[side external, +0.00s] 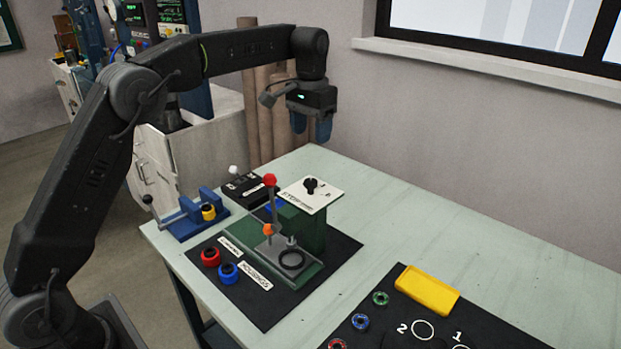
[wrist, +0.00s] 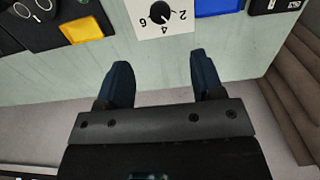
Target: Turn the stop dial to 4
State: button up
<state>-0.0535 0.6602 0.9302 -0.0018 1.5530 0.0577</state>
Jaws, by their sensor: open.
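The stop dial (side external: 310,184) is a black knob on a white plate (side external: 322,198) on top of a green block. In the wrist view the dial (wrist: 158,15) is at the top edge, partly cut off, with the numbers 6, 4 and 2 around it on the plate (wrist: 178,28). I cannot tell for sure which number the knob points to. My gripper (side external: 311,128) is open and empty, pointing down, above and behind the dial and well apart from it. In the wrist view its two blue fingers (wrist: 160,75) are spread below the plate.
A lever with a red knob (side external: 269,180) stands just left of the plate. A blue vise (side external: 186,218), red housings (side external: 210,257) and a blue housing (side external: 228,272) are at the left. A yellow tray (side external: 427,288) lies front right. The table behind the dial is clear.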

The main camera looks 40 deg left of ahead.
aim_at(311, 181)
notch_tip(311, 181, down, 13)
jog(key=shift+r, duration=0.2)
dwell(0.3)
jog(key=c, duration=0.9)
